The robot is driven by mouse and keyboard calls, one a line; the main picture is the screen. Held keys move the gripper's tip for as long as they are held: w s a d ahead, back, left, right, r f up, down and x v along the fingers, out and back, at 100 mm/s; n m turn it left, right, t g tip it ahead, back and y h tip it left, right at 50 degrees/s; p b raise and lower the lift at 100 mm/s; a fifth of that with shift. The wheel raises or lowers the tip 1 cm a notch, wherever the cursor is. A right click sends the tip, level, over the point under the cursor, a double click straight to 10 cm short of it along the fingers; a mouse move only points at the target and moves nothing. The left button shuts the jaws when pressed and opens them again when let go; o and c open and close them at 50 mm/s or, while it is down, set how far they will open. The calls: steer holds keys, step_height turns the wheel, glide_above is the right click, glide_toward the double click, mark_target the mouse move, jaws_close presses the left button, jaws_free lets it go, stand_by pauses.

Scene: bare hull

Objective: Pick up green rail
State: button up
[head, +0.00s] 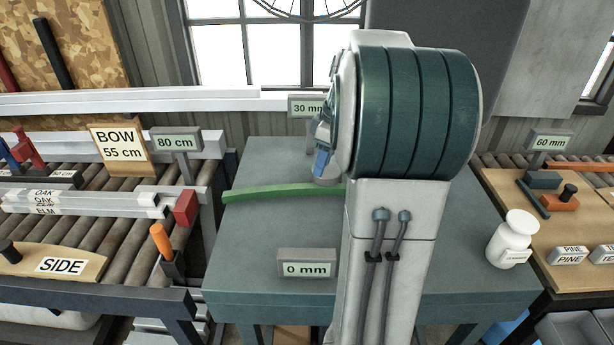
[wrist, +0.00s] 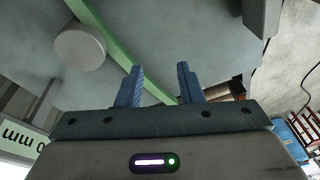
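The green rail (head: 275,192) lies on the blue-grey table (head: 260,230), running left to right with a slight bend. Its right part is hidden behind my arm in the head view. In the wrist view the rail (wrist: 112,42) runs diagonally from the top left down behind the left finger and into the space between the fingers. My gripper (wrist: 161,67) is open with two blue fingers and nothing held. In the head view only part of my gripper (head: 322,160) shows, above the table beyond the rail. The exact height gap is unclear.
A round grey disc (wrist: 80,47) sits beside the rail. A "0 mm" sign (head: 307,268) stands at the table's front and a "30 mm" sign (head: 306,106) at its back. A white jar (head: 513,240) stands at the right. A roller bench (head: 100,225) is at left.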

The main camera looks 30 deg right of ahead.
steer(key=d+f+n+y, duration=0.2)
steer(key=d+n, duration=0.2)
steer(key=d, duration=1)
steer(key=shift+t, duration=0.5)
steer(key=x, duration=0.5)
steer(key=d+x, duration=0.1)
steer(key=x, duration=0.2)
steer(key=shift+w+a+f, duration=0.1)
steer(key=shift+w+f, duration=0.1)
steer(key=shift+d+p+x, duration=0.2)
steer(key=shift+p+x, duration=0.1)
steer(key=shift+x, duration=1.05)
steer(key=shift+d+p+x, duration=0.2)
steer(key=shift+p+x, duration=0.1)
steer(key=shift+x, duration=1.05)
steer(key=shift+f, duration=0.1)
jaws_close()
